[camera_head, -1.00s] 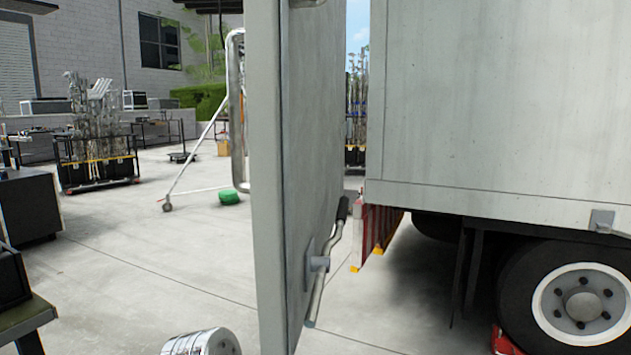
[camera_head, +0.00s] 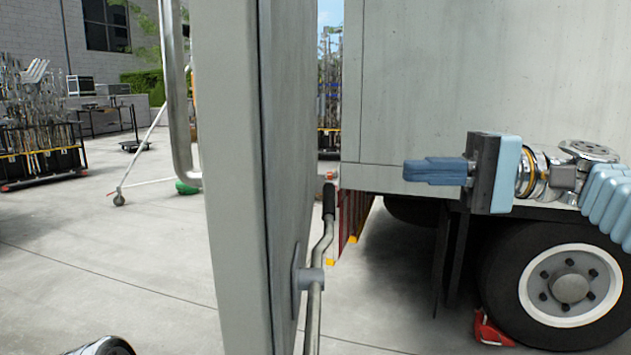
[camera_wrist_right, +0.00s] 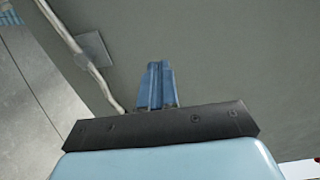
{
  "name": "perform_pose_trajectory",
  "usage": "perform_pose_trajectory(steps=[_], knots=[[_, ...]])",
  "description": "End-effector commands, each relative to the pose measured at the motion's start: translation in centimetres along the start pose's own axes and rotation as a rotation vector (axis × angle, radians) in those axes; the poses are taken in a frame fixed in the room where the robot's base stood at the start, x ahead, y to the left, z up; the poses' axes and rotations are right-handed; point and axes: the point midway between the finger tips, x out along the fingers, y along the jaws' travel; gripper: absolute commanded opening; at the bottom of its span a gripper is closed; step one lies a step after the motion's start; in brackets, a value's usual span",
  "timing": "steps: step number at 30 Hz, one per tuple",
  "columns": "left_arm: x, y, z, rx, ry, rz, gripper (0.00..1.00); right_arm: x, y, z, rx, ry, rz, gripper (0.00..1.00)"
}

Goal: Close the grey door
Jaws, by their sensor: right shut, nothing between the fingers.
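The grey door (camera_head: 285,120) stands open, seen nearly edge-on left of the truck body (camera_head: 500,80) in the head view. Its bent handle bar with a black grip (camera_head: 322,235) is on the door's right face. My right gripper (camera_head: 407,171) is shut and empty, pointing left toward the door, to the right of the handle. In the right wrist view the shut blue fingers (camera_wrist_right: 155,85) lie in front of a grey panel (camera_wrist_right: 220,50), with a bar (camera_wrist_right: 75,45) at upper left. I cannot tell whether they touch it. My left gripper is not seen.
A truck wheel (camera_head: 570,290) with a red chock (camera_head: 490,328) is at lower right. A metal bar (camera_head: 172,90) stands left of the door edge. A cart of stands (camera_head: 40,130) is at far left. Concrete floor (camera_head: 120,250) is open on the left.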

Motion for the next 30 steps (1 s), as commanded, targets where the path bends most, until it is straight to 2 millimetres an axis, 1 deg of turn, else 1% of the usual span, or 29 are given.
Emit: perform_pose_trajectory(steps=[2, 5, 12, 18, 21, 24, 30], knots=[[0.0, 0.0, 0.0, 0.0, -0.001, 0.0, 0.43, 0.6, -0.3, 0.3, -0.006, -0.008, -0.005, 0.0], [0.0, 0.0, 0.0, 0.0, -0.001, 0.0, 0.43, 2.1, -0.3, 0.3, -0.005, -0.009, -0.003, 0.0], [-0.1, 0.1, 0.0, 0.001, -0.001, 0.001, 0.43, 7.3, -0.2, 0.3, -0.002, -0.01, -0.002, 0.0], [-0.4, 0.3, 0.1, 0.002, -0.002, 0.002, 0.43, 11.1, -0.2, 0.3, -0.002, -0.008, -0.001, 0.0], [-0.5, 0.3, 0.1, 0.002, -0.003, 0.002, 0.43, 12.4, -0.2, 0.2, -0.002, -0.006, 0.0, 0.0], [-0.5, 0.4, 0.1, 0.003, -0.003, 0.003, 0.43, 13.3, -0.2, 0.2, -0.003, -0.005, -0.001, 0.0], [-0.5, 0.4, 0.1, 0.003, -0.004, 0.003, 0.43, 13.8, -0.1, 0.2, -0.003, -0.003, -0.001, 0.0]])
